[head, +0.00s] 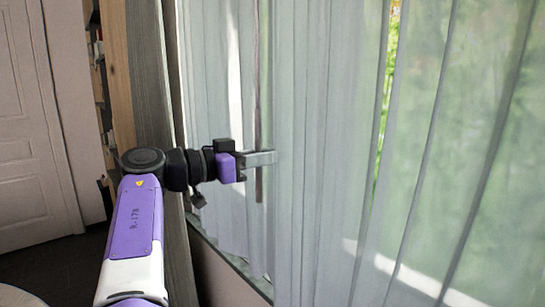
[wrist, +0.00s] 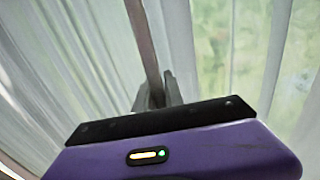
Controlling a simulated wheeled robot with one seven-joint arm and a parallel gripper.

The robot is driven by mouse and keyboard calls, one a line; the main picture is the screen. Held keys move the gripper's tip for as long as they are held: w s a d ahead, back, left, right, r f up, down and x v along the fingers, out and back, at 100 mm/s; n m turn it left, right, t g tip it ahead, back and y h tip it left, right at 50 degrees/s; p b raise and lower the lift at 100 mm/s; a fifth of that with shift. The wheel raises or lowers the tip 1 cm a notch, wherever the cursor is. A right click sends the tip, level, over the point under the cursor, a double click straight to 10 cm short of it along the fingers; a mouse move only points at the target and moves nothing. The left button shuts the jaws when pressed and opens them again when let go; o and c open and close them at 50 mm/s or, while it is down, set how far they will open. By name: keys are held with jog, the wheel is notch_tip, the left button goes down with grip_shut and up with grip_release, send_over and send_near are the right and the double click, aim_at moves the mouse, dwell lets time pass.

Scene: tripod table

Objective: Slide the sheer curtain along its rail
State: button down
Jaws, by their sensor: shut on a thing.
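The sheer curtain (head: 330,120) hangs in pale grey-green vertical folds across the middle and right of the head view. It also fills the background of the wrist view (wrist: 75,60). A thin grey-brown wand (head: 259,184) hangs upright in front of the curtain's left part. My gripper (head: 264,157) is at the lower part of this wand, with its fingers shut on it. In the wrist view the wand (wrist: 144,42) runs down between my fingertips (wrist: 158,92). The rail is out of view above.
A dark wooden post (head: 155,80) stands left of the curtain, close to my arm. Further left are shelves and a pale door (head: 25,120). A window sill runs below the curtain. Greenery shows through the sheer fabric and a gap in its folds.

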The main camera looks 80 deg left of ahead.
jog(key=shift+a, duration=0.15)
jog(key=c, duration=1.4)
grip_release()
jog(key=shift+a, duration=0.1)
jog(key=shift+c, duration=0.2)
jog(key=shift+s, duration=0.1)
jog(key=b+v, duration=0.1)
jog(key=v, duration=0.6)
jog(key=shift+s, duration=0.3)
